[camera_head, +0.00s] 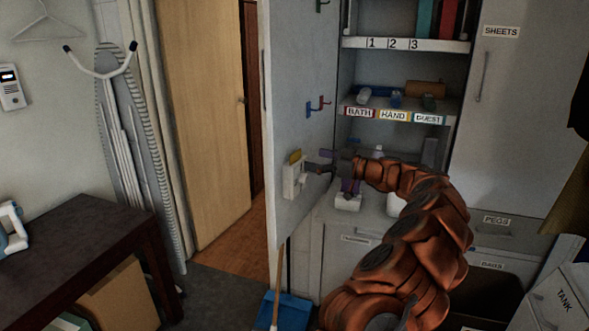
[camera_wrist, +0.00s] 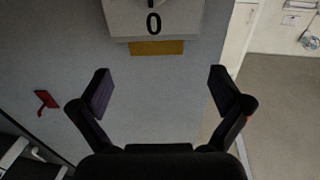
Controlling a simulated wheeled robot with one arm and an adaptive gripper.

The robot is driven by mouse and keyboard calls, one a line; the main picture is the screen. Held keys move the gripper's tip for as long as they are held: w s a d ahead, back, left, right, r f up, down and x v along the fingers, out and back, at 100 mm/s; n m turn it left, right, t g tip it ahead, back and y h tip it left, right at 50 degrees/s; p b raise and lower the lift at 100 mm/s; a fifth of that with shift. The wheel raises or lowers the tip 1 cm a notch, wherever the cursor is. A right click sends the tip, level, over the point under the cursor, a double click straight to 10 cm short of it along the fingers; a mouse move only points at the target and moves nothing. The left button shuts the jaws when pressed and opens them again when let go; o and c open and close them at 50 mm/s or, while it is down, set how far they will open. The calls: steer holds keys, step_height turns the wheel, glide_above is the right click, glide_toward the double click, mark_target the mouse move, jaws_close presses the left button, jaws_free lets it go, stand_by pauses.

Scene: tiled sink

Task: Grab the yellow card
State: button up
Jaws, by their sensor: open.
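The yellow card (camera_head: 295,156) sticks out at the top of a small white box (camera_head: 293,178) mounted on the inside of an open grey cabinet door. In the wrist view the card (camera_wrist: 157,47) shows as a yellow strip along the edge of the box (camera_wrist: 150,24), which bears a "0". My gripper (camera_wrist: 160,85) is open and empty, its two fingers spread wider than the card. The card's strip lies just beyond the fingertips and between their lines. In the head view my gripper (camera_head: 318,163) is right beside the box. The rest of the card is hidden by the box.
A red and blue hook (camera_head: 318,106) is on the door above the box; its red part also shows in the wrist view (camera_wrist: 47,102). Labelled shelves (camera_head: 400,111) stand right of the door. A broom (camera_head: 277,285) and blue dustpan (camera_head: 285,310) are below.

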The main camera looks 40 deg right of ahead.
mark_target(296, 154)
steer(key=shift+w+a+r+p, duration=0.1)
steer(key=shift+w+a+p, duration=0.1)
steer(key=shift+w, duration=0.15)
steer(key=shift+w+a+p, duration=0.1)
steer(key=shift+w+p, duration=0.1)
steer(key=shift+w, duration=0.1)
steer(key=shift+p+x, duration=0.9)
steer(key=shift+x, duration=1.2)
steer(key=shift+w+d, duration=0.1)
steer(key=shift+d, duration=0.1)
steer(key=shift+c, duration=0.2)
steer(key=c, duration=0.9)
